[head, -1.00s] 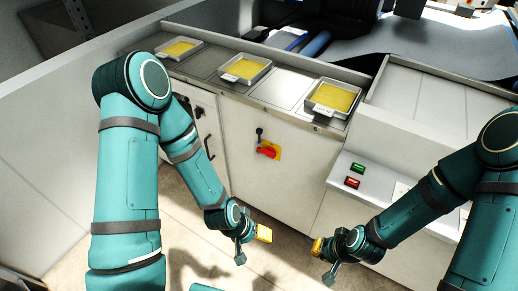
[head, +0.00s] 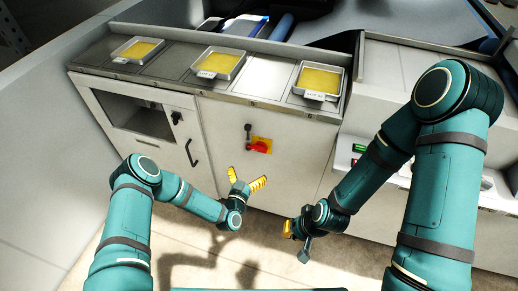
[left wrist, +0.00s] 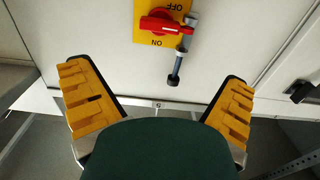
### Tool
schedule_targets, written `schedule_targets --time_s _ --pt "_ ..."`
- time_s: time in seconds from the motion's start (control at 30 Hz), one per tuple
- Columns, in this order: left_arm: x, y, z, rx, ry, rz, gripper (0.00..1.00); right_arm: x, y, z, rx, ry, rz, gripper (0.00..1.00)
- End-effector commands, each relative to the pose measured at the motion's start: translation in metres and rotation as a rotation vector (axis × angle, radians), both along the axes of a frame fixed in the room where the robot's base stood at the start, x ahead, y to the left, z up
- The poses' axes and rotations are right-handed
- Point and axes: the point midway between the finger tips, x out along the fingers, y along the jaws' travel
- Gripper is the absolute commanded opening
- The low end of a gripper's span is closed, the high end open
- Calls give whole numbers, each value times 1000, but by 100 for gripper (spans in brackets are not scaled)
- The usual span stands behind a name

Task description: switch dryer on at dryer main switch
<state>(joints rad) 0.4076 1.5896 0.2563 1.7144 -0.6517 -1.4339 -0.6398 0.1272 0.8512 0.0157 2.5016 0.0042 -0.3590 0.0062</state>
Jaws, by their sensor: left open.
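The main switch is a red rotary handle (head: 259,147) on a yellow plate (head: 266,141), on the pale cabinet front. In the left wrist view the red handle (left wrist: 160,25) lies roughly crosswise on the plate, between upside-down OFF and ON lettering. My left gripper (head: 248,180) is open and empty, below and slightly left of the switch in the head view, apart from it. Its two yellow-padded fingers (left wrist: 155,85) are spread wide in the left wrist view. My right gripper (head: 295,235) hangs low, right of the left one; its finger opening is unclear.
A dark pin-like fitting (head: 248,131) sits beside the switch; it also shows in the left wrist view (left wrist: 180,65). A windowed door with a black handle (head: 192,152) is left. Trays with yellow contents (head: 218,64) line the top. A green button (head: 359,148) is right.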

Motion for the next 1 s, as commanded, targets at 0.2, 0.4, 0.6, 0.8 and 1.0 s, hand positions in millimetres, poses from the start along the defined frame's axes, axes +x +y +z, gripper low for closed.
schedule_targets --time_s 0.2,0.4,0.6,0.8,1.0 --pt "32 -11 0 0 -1 0 100 -1 0 -5 0 2 2 0" --pt "70 -23 -1 0 0 1 100 -3 0 -11 2 8 5 0" --pt "103 -34 -1 -1 3 0 100 -5 1 -17 2 11 9 0" --pt "121 -40 0 0 3 -1 100 -6 1 -21 4 15 11 0" --pt "126 -41 0 -2 5 -1 100 -7 1 -21 4 16 12 0"
